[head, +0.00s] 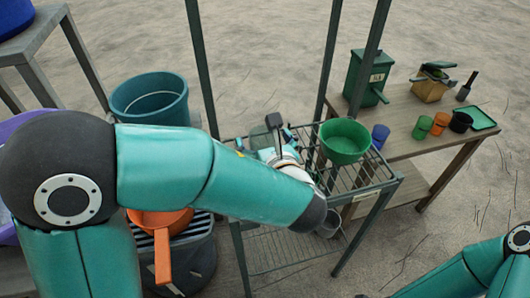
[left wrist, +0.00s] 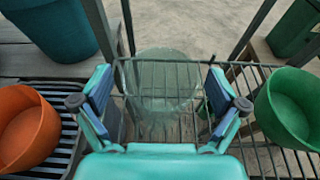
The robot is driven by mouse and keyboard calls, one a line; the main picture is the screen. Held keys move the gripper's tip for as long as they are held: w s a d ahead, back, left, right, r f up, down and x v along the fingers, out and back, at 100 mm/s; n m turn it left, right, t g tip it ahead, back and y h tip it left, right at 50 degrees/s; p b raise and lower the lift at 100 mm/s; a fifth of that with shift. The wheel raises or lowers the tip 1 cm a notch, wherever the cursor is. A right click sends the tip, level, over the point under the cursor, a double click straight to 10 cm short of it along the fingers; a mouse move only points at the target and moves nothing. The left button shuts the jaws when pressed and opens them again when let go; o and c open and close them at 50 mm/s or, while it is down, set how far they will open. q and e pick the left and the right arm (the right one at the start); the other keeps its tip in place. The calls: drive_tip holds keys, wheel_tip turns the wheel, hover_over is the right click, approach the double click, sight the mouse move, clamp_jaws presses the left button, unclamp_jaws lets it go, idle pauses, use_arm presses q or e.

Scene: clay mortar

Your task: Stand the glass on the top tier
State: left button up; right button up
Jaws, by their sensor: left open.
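A clear, faintly green glass (left wrist: 165,75) shows between the fingers of my left gripper (left wrist: 160,92) in the left wrist view. The fingers are open, one on each side, with a gap to the glass. In the head view the gripper (head: 276,130) is over the left part of the wire rack's top tier (head: 365,182), and the glass (head: 260,138) is partly hidden by it. I cannot tell whether the glass rests on the wires. My right arm enters at the lower right; its gripper is out of view.
A green bowl (head: 344,140) sits on the top tier, right of my gripper. An orange pan (head: 160,220) and a teal bucket (head: 150,98) are on the left. A wooden bench (head: 400,112) with cups and boxes stands right. Rack posts rise around the tier.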

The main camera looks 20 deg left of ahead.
use_arm(q)
drive_tip(key=shift+c, duration=0.3)
drive_tip(key=c, duration=1.3)
drive_tip(key=shift+c, duration=0.9)
drive_tip(key=shift+r, duration=0.15)
